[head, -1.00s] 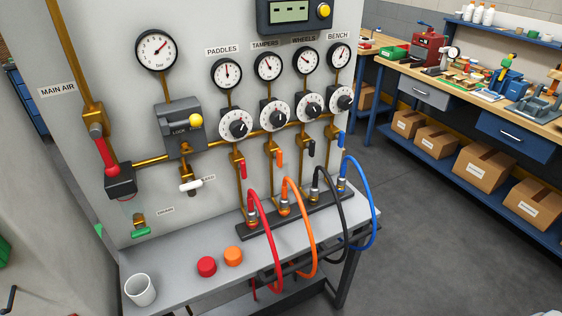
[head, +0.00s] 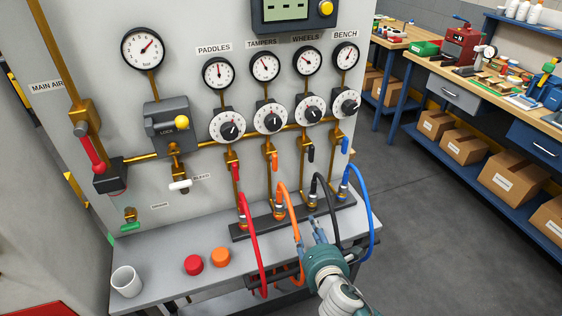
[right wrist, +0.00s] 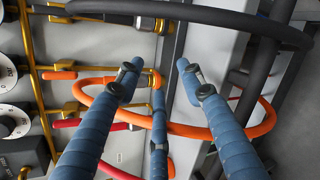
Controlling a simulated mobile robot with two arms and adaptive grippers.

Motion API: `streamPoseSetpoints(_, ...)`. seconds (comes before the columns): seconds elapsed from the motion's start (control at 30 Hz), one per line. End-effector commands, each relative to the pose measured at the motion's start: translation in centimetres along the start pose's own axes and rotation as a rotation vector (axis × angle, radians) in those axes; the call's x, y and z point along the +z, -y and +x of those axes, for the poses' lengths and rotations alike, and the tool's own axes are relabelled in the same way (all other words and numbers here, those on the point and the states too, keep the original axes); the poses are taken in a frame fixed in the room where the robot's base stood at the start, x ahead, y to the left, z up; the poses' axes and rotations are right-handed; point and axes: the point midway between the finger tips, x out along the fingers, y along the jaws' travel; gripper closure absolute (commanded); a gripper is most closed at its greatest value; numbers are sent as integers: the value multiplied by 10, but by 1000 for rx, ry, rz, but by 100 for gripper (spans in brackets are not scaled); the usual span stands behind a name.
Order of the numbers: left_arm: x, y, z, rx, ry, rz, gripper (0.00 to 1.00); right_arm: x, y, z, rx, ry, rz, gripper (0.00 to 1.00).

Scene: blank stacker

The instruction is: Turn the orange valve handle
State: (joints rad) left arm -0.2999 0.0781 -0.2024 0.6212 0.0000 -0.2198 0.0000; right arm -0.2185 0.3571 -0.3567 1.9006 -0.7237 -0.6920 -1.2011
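The orange valve handle (head: 274,161) hangs on the brass pipe under the TAMPERS dial, above the orange hose (head: 287,205). In the right wrist view the orange handle (right wrist: 58,75) lies left of my fingers. My right gripper (head: 307,232) is in front of the panel, below and right of the handle and apart from it. Its blue fingers (right wrist: 160,72) are spread with a gap between them, and nothing is held. The orange hose (right wrist: 215,130) passes behind them in the right wrist view. My left gripper is not in view.
Red (head: 238,174), black (head: 311,153) and blue (head: 344,146) handles stand near the orange one. The red hose (head: 252,240), black hose (head: 334,205) and blue hose (head: 369,210) arch over the shelf. A white cup (head: 126,281) and two caps sit on the shelf's left.

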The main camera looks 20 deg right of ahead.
Motion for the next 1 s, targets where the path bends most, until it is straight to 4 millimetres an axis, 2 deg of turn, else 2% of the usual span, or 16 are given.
streamPoseSetpoints(0.03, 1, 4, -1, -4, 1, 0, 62, 14, -30, 0, 76, 33, -147, 62)
streamPoseSetpoints(0.1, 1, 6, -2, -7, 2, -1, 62, 29, -66, -4, 166, 89, -359, 62)
streamPoseSetpoints(0.2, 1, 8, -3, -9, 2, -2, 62, 43, -109, -12, 267, 174, -624, 62)
streamPoseSetpoints(0.3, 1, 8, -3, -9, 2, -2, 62, 50, -135, -20, 324, 239, -798, 62)
streamPoseSetpoints(0.43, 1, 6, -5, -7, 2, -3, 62, 53, -149, -20, 346, 272, -879, 62)
streamPoseSetpoints(0.53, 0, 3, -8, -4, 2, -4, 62, 55, -154, -10, 347, 273, -880, 62)
streamPoseSetpoints(0.8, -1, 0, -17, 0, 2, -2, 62, 60, -175, 36, 345, 273, -876, 62)
streamPoseSetpoints(1.0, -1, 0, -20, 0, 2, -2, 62, 61, -185, 64, 345, 270, -875, 62)
